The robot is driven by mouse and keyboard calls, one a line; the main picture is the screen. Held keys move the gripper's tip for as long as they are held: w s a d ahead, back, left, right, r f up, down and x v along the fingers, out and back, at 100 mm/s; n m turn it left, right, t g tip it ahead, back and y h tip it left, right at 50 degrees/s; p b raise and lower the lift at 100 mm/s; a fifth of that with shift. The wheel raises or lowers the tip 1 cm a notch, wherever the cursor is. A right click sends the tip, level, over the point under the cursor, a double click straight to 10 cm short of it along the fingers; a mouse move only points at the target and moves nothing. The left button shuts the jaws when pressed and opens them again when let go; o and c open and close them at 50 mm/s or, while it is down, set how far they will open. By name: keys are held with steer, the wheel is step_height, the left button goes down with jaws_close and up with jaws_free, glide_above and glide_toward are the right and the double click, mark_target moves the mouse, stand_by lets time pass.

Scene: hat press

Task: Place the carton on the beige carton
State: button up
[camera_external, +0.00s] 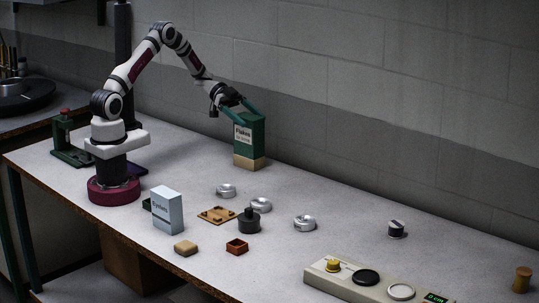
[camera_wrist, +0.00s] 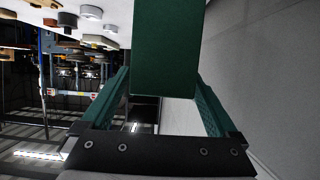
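A green carton with a white "Flakes" label (camera_external: 243,134) stands upright on the low beige carton (camera_external: 250,162) near the back wall. The two look in contact; small gaps cannot be told. My gripper (camera_external: 242,108) reaches in from the left at the top of the green carton, with one teal finger on each side. In the wrist view, the green carton (camera_wrist: 165,50) lies between the fingertips of my gripper (camera_wrist: 164,78), which seem to touch its sides. The beige carton is hidden in the wrist view.
A pale blue carton (camera_external: 168,210), a brown plate (camera_external: 217,214), a dark weight (camera_external: 249,222) and several silver tins (camera_external: 304,223) stand in front. A beige console (camera_external: 340,277) lies at lower right. The table around the beige carton is clear; a grey wall (camera_external: 330,100) rises behind.

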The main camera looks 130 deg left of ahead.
steer(key=shift+r, duration=0.1)
steer(key=v, duration=1.2)
steer(key=w+d+r+m+g+h, duration=0.1)
steer(key=w+d+r+g+h, duration=0.15)
steer(key=w+d, duration=0.6)
steer(key=w+d+r+m+g+h, duration=0.15)
steer(key=w+d+g+h, duration=0.25)
steer(key=w+d, duration=0.4)
steer(key=w+d+r+m+g+y, duration=0.15)
steer(key=d+g, duration=0.55)
steer(key=d, duration=1.1)
steer(key=s+d+f+m+y, duration=0.1)
steer(key=s+d+f+y, duration=0.1)
steer(key=s+d+y, duration=0.4)
steer(key=s, duration=0.2)
steer(key=shift+s+d+m+y, duration=0.25)
steer(key=shift+s+m+y, duration=0.05)
steer(key=shift+y, duration=0.1)
